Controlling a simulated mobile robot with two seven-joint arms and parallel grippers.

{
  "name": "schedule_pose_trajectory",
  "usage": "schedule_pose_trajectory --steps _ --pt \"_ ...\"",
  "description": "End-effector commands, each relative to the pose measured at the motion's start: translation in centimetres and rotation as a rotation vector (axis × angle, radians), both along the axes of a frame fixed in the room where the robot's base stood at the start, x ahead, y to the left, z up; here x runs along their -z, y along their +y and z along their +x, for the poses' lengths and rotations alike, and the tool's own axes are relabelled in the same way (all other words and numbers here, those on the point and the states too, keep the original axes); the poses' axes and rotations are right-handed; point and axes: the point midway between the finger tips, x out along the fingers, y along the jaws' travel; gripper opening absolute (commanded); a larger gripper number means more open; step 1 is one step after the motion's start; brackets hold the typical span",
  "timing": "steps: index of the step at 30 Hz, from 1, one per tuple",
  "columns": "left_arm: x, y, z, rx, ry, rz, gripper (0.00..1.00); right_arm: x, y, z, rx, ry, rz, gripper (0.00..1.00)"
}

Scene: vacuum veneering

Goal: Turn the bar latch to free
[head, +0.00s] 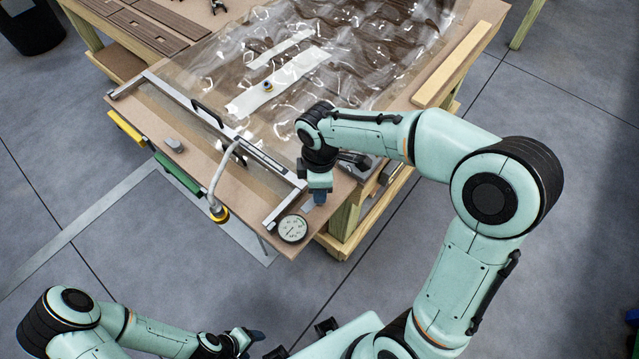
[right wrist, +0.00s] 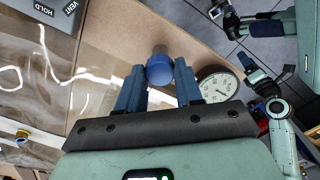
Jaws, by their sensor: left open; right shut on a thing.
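My right gripper (head: 319,196) is over the table's near right corner, at the right end of the long metal clamp bar (head: 235,138). In the right wrist view its dark blue fingers (right wrist: 160,88) are shut on a round blue knob (right wrist: 160,69), one finger on each side. The knob appears to belong to the bar latch; the rest of the latch is hidden by the gripper, so its turn cannot be told. My left gripper (head: 250,338) is open and empty, low in the head view, well away from the table.
A round gauge (head: 292,229) sits close beside the right gripper. A grey box marked HOLD and VENT (right wrist: 45,15) is also near. A clear bag (head: 350,45) covers much of the table.

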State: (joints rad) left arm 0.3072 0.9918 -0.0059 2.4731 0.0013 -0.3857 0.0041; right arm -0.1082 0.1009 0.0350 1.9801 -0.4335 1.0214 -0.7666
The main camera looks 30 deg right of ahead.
Motion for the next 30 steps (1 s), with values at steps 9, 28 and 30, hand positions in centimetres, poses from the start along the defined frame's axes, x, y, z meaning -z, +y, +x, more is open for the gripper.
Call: schedule_pose_trajectory --steps 9,28,30 --pt "-0.22 0.00 0.17 0.000 -0.002 0.000 0.64 -0.11 -0.04 0.08 -0.078 -0.003 0.000 0.05" --pt "-0.21 0.00 0.15 0.000 -0.002 0.000 0.64 -0.07 -0.02 0.06 -0.085 -0.003 0.000 0.61" --pt "-0.21 0.00 0.15 0.000 -0.002 0.000 0.64 -0.06 -0.02 0.04 -0.085 -0.002 0.000 0.61"
